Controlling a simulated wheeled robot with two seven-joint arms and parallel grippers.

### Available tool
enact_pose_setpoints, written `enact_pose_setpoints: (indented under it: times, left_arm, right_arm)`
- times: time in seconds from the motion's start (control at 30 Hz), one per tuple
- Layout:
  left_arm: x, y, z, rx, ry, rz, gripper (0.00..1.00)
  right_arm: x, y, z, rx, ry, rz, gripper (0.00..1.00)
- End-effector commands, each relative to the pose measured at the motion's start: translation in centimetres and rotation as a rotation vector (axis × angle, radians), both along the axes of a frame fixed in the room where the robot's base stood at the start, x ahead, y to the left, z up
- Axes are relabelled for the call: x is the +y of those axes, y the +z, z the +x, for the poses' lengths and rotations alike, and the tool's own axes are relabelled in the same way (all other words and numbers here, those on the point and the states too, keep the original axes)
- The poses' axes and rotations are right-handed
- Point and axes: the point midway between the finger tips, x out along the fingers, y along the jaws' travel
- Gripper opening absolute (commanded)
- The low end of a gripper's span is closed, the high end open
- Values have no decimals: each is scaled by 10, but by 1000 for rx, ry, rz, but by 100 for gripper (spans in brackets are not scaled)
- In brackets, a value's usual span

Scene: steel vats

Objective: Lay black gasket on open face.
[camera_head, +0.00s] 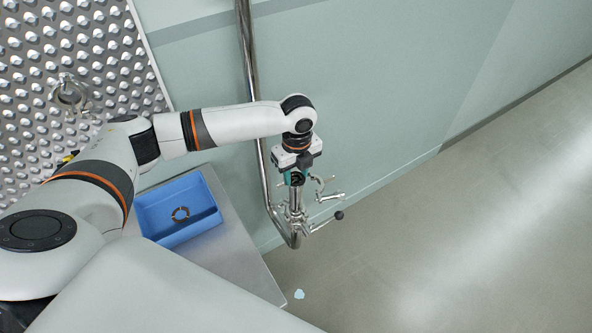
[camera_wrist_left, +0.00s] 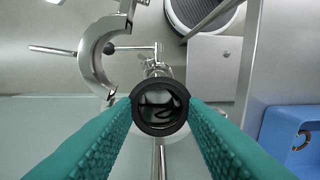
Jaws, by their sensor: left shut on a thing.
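My left gripper (camera_head: 296,178) points down above an upright steel pipe fitting (camera_head: 296,214). In the left wrist view, its teal fingers (camera_wrist_left: 160,104) are shut on a black gasket (camera_wrist_left: 160,129), a flat ring seen face-on. The open face of the fitting lies beneath the gasket and is mostly hidden; metal shows through the ring's hole. I cannot tell whether the gasket touches it. An open steel clamp (camera_wrist_left: 92,62) hangs beside the fitting; it also shows in the head view (camera_head: 319,184). My right gripper is not in view.
A black-knobbed valve handle (camera_head: 338,215) sticks out beside the fitting. A long steel pipe (camera_head: 248,60) runs along the pale wall. A blue bin (camera_head: 154,212) holding a brownish ring (camera_head: 181,214) stands on a steel table (camera_head: 235,250). Another clamp (camera_head: 70,93) is at the dimpled steel wall.

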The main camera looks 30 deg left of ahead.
Motion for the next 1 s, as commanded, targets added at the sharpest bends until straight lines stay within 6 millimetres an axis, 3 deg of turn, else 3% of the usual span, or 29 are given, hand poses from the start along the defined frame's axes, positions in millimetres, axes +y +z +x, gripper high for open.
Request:
enact_pose_setpoints:
  times: [0.23, 0.27, 0.4, 0.67, 1.0]
  left_arm:
    - [0, -3, 0, 0, 0, 0, 18]
    - [0, -3, 0, -1, 0, -1, 43]
    - [0, -3, 0, 0, 0, 0, 63]
    - [0, 10, 1, -3, 0, -2, 64]
    - [-1, 80, 3, -6, -1, -1, 64]
  right_arm:
    - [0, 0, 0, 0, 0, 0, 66]
    - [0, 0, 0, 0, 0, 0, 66]
    - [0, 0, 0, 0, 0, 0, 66]
    - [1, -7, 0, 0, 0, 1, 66]
    - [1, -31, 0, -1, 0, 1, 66]
